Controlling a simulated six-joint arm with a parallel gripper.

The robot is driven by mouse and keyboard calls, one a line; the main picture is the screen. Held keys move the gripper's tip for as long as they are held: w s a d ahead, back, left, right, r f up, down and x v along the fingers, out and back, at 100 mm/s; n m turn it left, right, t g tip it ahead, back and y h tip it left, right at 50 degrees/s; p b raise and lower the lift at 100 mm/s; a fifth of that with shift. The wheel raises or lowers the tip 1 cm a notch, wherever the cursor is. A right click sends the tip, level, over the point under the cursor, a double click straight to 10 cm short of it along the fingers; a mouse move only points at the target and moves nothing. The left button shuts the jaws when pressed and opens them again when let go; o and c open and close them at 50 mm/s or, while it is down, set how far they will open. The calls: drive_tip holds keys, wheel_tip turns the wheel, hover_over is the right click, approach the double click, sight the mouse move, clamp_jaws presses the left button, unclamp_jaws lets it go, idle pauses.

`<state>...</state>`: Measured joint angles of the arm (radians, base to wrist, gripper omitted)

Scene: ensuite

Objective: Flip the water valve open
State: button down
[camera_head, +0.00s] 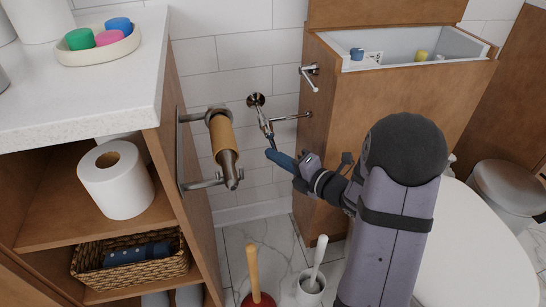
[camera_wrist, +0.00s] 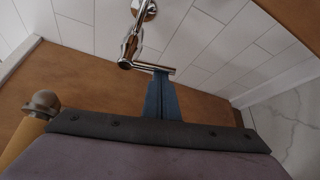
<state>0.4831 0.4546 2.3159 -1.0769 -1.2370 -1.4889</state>
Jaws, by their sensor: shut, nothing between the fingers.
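The water valve (camera_head: 264,121) is a chrome fitting on the white tiled wall, between the paper holder and the wooden toilet tank cabinet. It also shows at the top of the wrist view (camera_wrist: 131,44), where a straight lever runs right from its body. My gripper (camera_head: 271,152) has blue fingers, pressed together and empty, just below the valve in the head view. In the wrist view the fingertips (camera_wrist: 161,74) meet or overlap the free end of the lever. I cannot tell whether they touch it.
A paper holder with a cardboard roll (camera_head: 223,140) sticks out left of my gripper. The tank cabinet (camera_head: 345,120) with a chrome flush handle (camera_head: 309,73) stands to the right. A plunger (camera_head: 254,275) and a toilet brush (camera_head: 315,270) stand on the floor below.

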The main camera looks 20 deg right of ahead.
drive_tip(key=d+r+n+g+h+b, duration=0.1)
drive_tip(key=d+r+n+g+h, duration=0.1)
drive_tip(key=d+r+n+h, duration=0.2)
drive_tip(key=shift+d+r+n+h, duration=0.25)
drive_tip(key=shift+r+n+h, duration=0.2)
drive_tip(key=shift+n+h, duration=0.65)
drive_tip(key=shift+r+n+y, duration=0.2)
drive_tip(key=shift+n+y, duration=0.1)
idle(0.4)
drive_tip(key=shift+f, duration=0.15)
wheel_tip(320, 180, down, 5)
drive_tip(key=b, duration=0.5)
drive_tip(key=a+r+p+v, duration=0.1)
drive_tip(key=a+p+v, duration=0.1)
drive_tip(key=p+v, duration=0.4)
drive_tip(key=shift+v, duration=2.45)
drive_tip(key=shift+f, duration=0.1)
